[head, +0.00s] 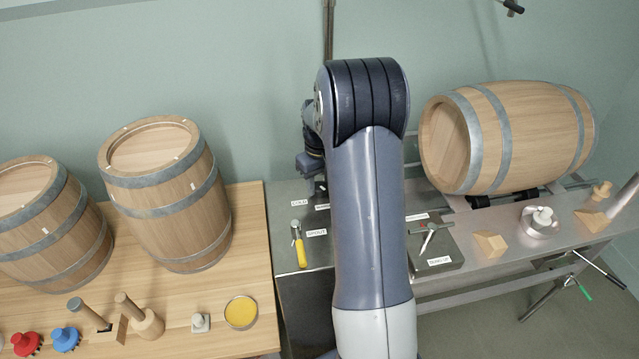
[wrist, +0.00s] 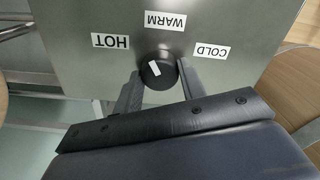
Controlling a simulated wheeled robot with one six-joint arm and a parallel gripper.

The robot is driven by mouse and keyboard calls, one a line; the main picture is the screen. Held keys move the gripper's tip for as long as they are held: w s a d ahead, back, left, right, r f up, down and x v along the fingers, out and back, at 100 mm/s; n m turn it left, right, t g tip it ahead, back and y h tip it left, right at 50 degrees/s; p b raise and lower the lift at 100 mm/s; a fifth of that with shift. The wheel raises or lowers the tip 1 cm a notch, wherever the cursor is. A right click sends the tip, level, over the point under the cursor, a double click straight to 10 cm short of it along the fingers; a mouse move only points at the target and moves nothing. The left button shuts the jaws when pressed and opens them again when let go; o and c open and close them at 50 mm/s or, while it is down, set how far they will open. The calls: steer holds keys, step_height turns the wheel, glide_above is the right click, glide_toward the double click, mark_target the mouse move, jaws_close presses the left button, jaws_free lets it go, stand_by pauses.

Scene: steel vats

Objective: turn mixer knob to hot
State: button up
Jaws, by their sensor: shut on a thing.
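The mixer knob (wrist: 160,79) is round and black with a white pointer mark, on a grey steel panel in the wrist view. My gripper (wrist: 159,73) is shut on it, one finger on each side. Around it are the labels HOT (wrist: 110,41) to the left, WARM (wrist: 165,20) above and COLD (wrist: 211,51) to the right, all upside down. The white mark tilts toward the upper left, roughly between WARM and HOT. In the head view the COLD label (head: 299,202) shows, while my arm hides most of the panel and HOT.
A yellow-handled tool (head: 300,247) lies by the SPOUT label. A wooden table (head: 255,205) with barrels and small tools stands left. A barrel (head: 510,135) lies on a rack at the right, behind the steel bench (head: 500,257) with wooden blocks.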

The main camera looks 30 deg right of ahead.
mark_target(319, 186)
steer(key=n, duration=0.5)
steer(key=shift+n, duration=0.4)
stand_by(0.4)
steer(key=o, duration=1)
steer(key=shift+c, duration=0.2)
step_height(319, 186, up, 11)
steer(key=b, duration=0.1)
steer(key=shift+f, duration=0.15)
step_height(319, 186, down, 11)
steer(key=shift+r+p, duration=0.1)
steer(key=shift+p, duration=0.2)
steer(key=shift+r, duration=0.15)
